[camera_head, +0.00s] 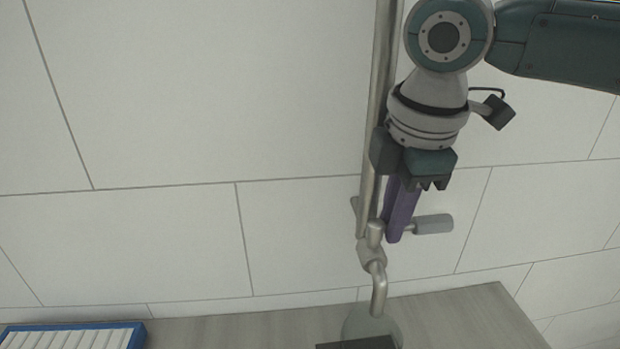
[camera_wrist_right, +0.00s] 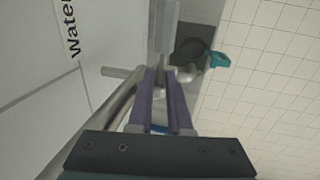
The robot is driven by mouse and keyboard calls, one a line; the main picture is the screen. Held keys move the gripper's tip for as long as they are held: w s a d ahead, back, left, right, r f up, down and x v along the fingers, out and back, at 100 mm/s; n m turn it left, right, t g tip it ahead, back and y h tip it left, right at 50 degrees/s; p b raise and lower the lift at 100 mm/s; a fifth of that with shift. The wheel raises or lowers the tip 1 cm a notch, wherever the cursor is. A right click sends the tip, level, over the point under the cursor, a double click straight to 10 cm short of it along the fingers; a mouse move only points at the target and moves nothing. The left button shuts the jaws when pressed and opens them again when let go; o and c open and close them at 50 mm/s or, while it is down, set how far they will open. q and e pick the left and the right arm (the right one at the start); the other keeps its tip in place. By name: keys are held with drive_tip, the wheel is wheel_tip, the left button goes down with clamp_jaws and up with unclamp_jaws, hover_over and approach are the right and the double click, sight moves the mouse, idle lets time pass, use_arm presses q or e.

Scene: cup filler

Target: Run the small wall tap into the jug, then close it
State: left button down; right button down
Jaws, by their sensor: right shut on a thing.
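The small wall tap (camera_head: 371,252) sits low on a metal pipe, with its curved spout (camera_head: 379,288) pointing down. Its lever has a grey grip (camera_head: 433,224) sticking out to the right, also in the right wrist view (camera_wrist_right: 165,28). My right gripper (camera_head: 394,236) points down with its purple fingers shut on the lever near the tap body; the fingers partly hide it. A translucent jug (camera_head: 365,327) stands under the spout, cut off by the bottom edge. I cannot make out a water stream or the level. My left gripper is not in view.
The vertical pipe (camera_head: 384,60) runs up the tiled wall close behind my right gripper. A grey counter (camera_head: 470,312) lies below, with a blue-rimmed tray (camera_head: 138,338) at its left. A dark flat piece (camera_head: 357,344) shows at the jug's front. A "Water" sign (camera_wrist_right: 68,28) is on the wall.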

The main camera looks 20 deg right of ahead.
drive_tip(key=m+p, duration=0.3)
drive_tip(key=shift+s+a+m+p, duration=0.25)
drive_tip(key=shift+m+p, duration=0.05)
drive_tip(key=shift+p, duration=0.05)
drive_tip(key=shift+r, duration=0.1)
drive_tip(key=shift+s+a+m+g+h+p, duration=0.15)
drive_tip(key=shift+m+g+h+p, duration=0.2)
drive_tip(key=shift+m+p, duration=0.6)
idle(2.0)
